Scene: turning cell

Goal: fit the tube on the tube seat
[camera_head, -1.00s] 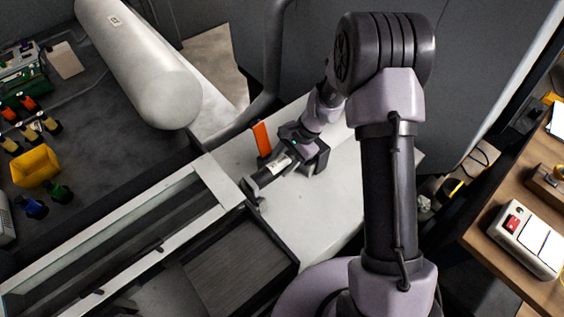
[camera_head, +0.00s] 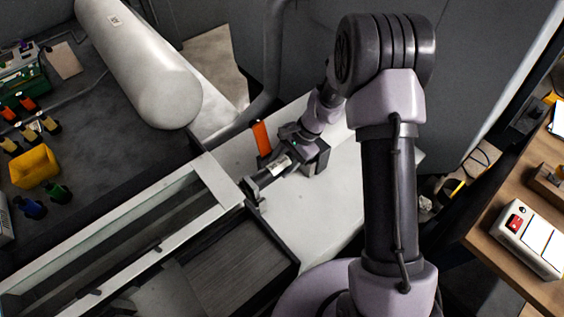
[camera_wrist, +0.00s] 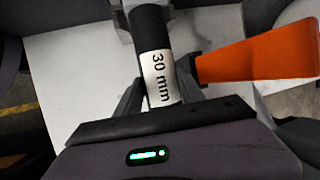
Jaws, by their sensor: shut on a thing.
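The tube (camera_wrist: 150,28) is dark, with a white band marked "30 mm" (camera_wrist: 160,75). In the head view the tube (camera_head: 264,180) lies slanted over the pale bench top. My gripper (camera_wrist: 160,88) is shut on it around the marked band; it shows in the head view too (camera_head: 283,163). The tube's far end points away from my gripper, toward a small dark fitting (camera_head: 250,190) by the bench's left edge, which may be the tube seat. I cannot tell whether tube and fitting are joined.
An upright orange piece (camera_head: 261,138) stands close beside my gripper; it shows large at the right of the wrist view (camera_wrist: 258,58). A framed glass panel (camera_head: 120,235) and a dark ribbed tray (camera_head: 235,270) lie left of the bench. The bench top (camera_head: 325,215) is clear toward the front.

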